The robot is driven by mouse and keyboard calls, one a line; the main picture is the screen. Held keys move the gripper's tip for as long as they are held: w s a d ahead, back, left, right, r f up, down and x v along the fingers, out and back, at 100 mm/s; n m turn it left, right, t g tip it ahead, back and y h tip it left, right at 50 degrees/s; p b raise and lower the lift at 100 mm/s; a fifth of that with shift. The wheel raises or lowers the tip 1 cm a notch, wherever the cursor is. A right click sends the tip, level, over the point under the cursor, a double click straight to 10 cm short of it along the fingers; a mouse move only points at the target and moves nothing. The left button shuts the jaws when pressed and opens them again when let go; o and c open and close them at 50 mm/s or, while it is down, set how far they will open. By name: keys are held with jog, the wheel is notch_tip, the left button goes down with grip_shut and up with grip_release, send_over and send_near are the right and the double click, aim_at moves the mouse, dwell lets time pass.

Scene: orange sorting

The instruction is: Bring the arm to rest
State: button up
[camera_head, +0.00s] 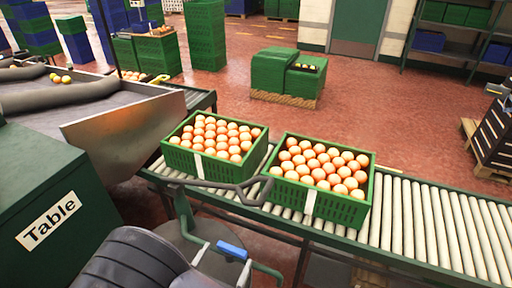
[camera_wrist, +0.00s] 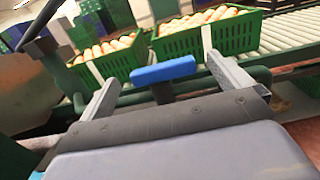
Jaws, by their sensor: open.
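My gripper (camera_wrist: 162,70) shows in the wrist view with its two grey fingers spread wide apart. Nothing is held between them. A blue handle (camera_wrist: 163,70) on a green frame appears in the gap, beyond the fingers; I cannot tell how far. I cannot make out my gripper in the head view. Two green crates full of oranges, the left crate (camera_head: 180,158) and the right crate (camera_head: 335,210), stand side by side on the roller conveyor (camera_head: 430,215). Both crates also show beyond the fingers in the wrist view.
A green table box (camera_head: 45,185) labelled "Table" and a metal chute (camera_head: 120,135) are at left. The blue handle also shows in the head view (camera_head: 232,250), below the crates. Stacked green crates (camera_head: 275,75) stand behind. The conveyor's right stretch is empty.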

aim_at(230, 251)
jog(key=x, duration=0.4)
jog(key=shift+p, duration=0.35)
jog(key=shift+h, duration=0.3)
